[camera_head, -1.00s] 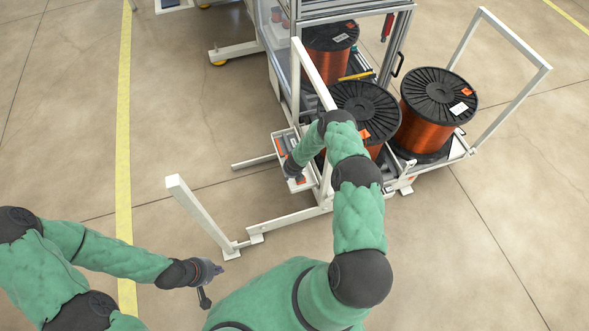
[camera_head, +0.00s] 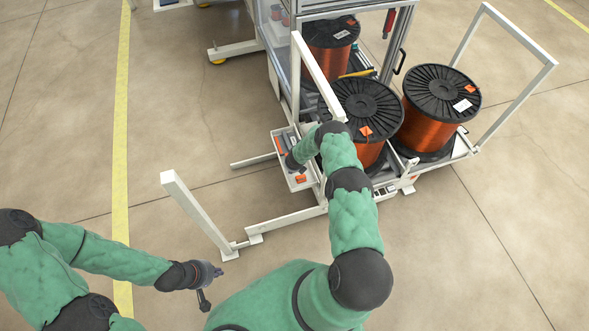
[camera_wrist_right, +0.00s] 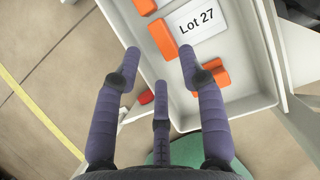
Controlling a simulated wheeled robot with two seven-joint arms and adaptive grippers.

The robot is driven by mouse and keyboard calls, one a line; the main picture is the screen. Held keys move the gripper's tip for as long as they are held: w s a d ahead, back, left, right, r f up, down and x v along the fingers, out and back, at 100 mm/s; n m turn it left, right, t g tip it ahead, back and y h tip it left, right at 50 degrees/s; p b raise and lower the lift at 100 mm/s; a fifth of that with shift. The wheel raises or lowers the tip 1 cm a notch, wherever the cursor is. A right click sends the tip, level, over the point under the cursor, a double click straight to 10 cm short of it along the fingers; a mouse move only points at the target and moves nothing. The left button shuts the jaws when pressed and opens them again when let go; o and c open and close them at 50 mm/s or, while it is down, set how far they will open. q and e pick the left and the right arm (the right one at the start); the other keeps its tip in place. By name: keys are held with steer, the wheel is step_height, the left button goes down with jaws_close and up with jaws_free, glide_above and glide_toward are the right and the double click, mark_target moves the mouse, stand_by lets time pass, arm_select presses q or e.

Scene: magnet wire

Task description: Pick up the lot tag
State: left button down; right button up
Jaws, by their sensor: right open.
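The lot tag (camera_wrist_right: 205,20), a white card printed "Lot 27", lies in a light grey tray (camera_wrist_right: 240,103) in the right wrist view. It lies among orange blocks, close to one (camera_wrist_right: 161,38) on its left. My right gripper (camera_wrist_right: 160,68) is open and empty over the tray, with its fingertips short of the tag in the picture. In the head view my right gripper (camera_head: 293,162) is over the tray (camera_head: 306,184), small and partly covered by my arm; I cannot make out the tag there. My left gripper (camera_head: 212,273) hangs over the floor, far from the tray; its fingers are too small to read.
Another orange block (camera_wrist_right: 215,76) lies in the tray, and a red piece (camera_wrist_right: 146,97) shows near its left edge. Large copper wire spools (camera_head: 431,125) stand on the cart beside the tray. A white post (camera_head: 196,210) rises at the left. Floor to the left is clear.

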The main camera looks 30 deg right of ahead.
steer(key=shift+b+x, duration=2.25)
steer(key=shift+w+d, duration=0.1)
steer(key=shift+w, duration=0.05)
steer(key=shift+r, duration=0.1)
steer(key=c, duration=0.7)
